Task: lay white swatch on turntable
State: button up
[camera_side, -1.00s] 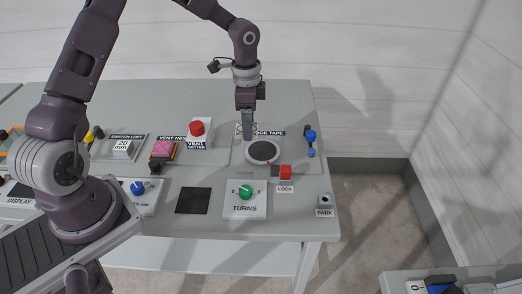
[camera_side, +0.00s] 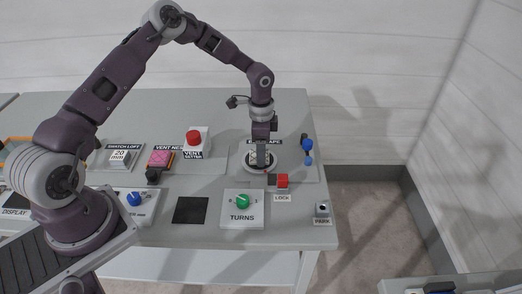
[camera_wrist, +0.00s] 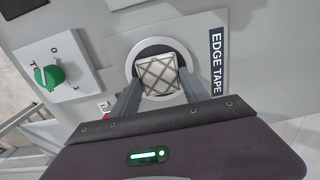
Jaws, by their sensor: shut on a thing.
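The white swatch (camera_wrist: 157,72) is a pale square pad with dark crossed lines. In the wrist view it sits between the fingers of my gripper (camera_wrist: 161,88), which is shut on it. The turntable (camera_wrist: 130,66), a dark disc with a white rim, shows around and beneath the swatch. In the side view my gripper (camera_side: 261,166) is low over the turntable (camera_side: 244,166) and hides much of it. The swatch (camera_side: 253,156) shows partly beside the fingers. I cannot tell whether it touches the disc.
The red LOCK block (camera_side: 282,181) and the green TURNS knob (camera_side: 242,201) stand in front of the turntable. A blue-knobbed part (camera_side: 308,145) is to its right.

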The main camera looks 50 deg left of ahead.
jog(key=shift+f, duration=0.1)
jog(key=o, duration=1.3)
jog(key=s+d+r+t+y, duration=0.1)
jog(key=s+r, duration=0.1)
jog(key=r, duration=0.8)
jog(key=s+d+r, duration=0.1)
jog(key=s+r, duration=0.2)
jog(key=r, duration=0.8)
jog(key=s+d+r+n+t+y, duration=0.1)
jog(key=s+d+r+n, duration=0.15)
jog(key=s+r, duration=0.55)
jog(key=s+n+t, duration=0.1)
jog(key=s+n, duration=0.1)
jog(key=s, duration=0.4)
jog(key=s+d+n+t+h, duration=0.1)
jog(key=s+n, duration=0.1)
jog(key=s, duration=0.4)
jog(key=s+d+r+n+t+h, duration=0.1)
jog(key=s+n, duration=0.1)
jog(key=s, duration=0.5)
jog(key=shift+r+n+t, duration=0.1)
jog(key=shift+n+t, duration=0.15)
jog(key=shift+t, duration=0.05)
